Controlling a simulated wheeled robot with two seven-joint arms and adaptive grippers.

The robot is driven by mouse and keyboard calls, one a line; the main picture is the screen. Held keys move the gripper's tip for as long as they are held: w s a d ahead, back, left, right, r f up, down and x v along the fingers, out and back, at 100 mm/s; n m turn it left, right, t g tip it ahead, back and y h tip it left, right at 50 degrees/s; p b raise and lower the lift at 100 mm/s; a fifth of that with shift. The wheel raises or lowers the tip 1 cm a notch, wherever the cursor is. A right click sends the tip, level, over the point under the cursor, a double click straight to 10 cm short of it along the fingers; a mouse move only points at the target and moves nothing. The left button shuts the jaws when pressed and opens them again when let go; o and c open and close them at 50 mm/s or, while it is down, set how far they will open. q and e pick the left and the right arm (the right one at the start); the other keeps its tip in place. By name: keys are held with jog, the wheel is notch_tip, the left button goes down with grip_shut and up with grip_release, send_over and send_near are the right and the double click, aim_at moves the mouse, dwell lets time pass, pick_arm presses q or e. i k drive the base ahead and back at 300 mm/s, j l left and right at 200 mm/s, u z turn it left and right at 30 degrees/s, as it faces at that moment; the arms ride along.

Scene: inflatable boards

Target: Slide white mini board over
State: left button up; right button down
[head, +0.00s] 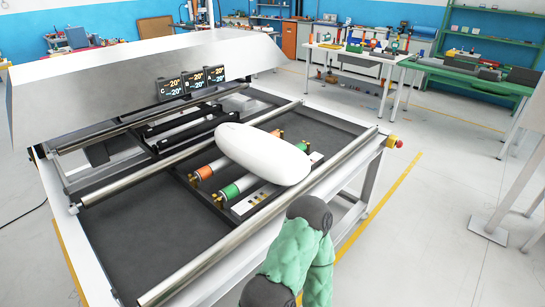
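The white mini board (262,153) is a smooth, rounded, inflated-looking slab. It lies across the rollers in the middle of the machine bed, with its long side running from back left to front right. Under its left and front sides show a roller with an orange end (205,173) and a roller with a green end (232,190). A green-covered arm of mine with dark joints (305,240) is bent at the bottom, in front of the machine and apart from the board. Neither gripper shows.
Long metal bars (215,250) cross the bed at the front and behind the board. Dark flat bed (125,235) lies free at left. A hood with displays (195,82) stands at the back. A red-yellow button (393,142) sits on the right corner.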

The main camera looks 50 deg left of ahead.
aim_at(270, 158)
jog(key=i+u, duration=0.45)
jog(key=i+l+u, duration=0.15)
jog(key=u, duration=0.3)
jog(key=i+l+u, duration=0.3)
jog(key=u, duration=0.15)
jog(key=i+l+u, duration=0.55)
jog(key=l+u, duration=0.35)
jog(key=j, duration=0.1)
